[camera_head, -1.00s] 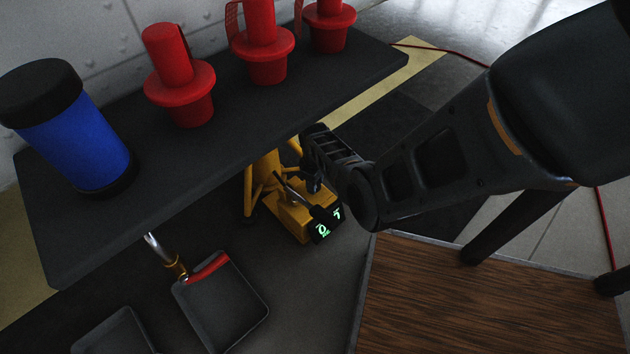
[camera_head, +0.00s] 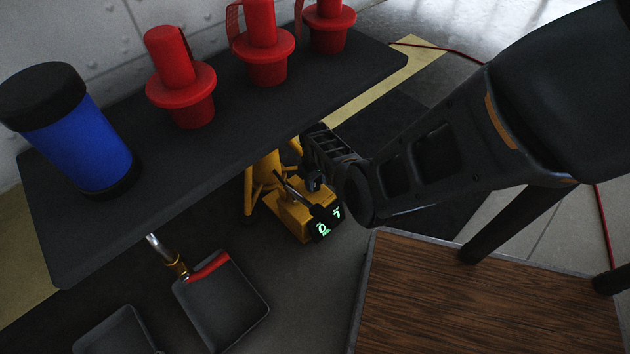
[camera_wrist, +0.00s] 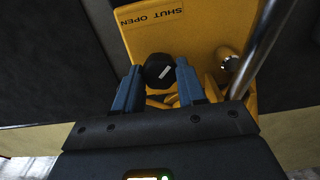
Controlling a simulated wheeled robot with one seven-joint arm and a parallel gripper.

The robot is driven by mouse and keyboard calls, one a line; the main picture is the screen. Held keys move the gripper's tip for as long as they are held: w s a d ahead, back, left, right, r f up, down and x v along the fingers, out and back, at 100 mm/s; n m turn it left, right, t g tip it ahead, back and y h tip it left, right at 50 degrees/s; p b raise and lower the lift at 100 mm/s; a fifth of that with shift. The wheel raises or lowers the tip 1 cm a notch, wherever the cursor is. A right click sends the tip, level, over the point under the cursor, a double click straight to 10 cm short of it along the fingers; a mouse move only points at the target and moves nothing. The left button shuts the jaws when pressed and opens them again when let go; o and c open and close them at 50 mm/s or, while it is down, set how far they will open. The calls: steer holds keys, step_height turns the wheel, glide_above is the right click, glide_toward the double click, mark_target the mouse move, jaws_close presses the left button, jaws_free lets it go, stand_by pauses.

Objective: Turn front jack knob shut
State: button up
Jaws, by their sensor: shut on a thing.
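The yellow jack (camera_head: 292,214) stands on the floor below the dark table. In the wrist view its yellow plate (camera_wrist: 195,30) carries the words SHUT and OPEN, upside down. The black knob (camera_wrist: 158,68) has a white mark on its face. It sits between the two blue-grey fingers of my gripper (camera_wrist: 158,82), which are shut on it from either side. In the head view my gripper (camera_head: 314,183) reaches down to the jack, and the knob cannot be made out there.
A dark table (camera_head: 230,135) overhangs the jack and bears red plugs (camera_head: 181,82) and a blue canister (camera_head: 80,148). A metal rod (camera_wrist: 262,50) runs close to the right finger. A wood-topped surface (camera_head: 480,300) stands at lower right.

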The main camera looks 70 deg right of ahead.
mark_target(315, 184)
steer(key=o, duration=1.1)
steer(key=shift+c, duration=0.2)
steer(key=shift+r, duration=0.1)
step_height(315, 184, up, 8)
steer(key=p, duration=0.4)
steer(key=shift+f+p, duration=0.2)
steer(key=shift+p, duration=0.1)
steer(key=shift+a, duration=0.1)
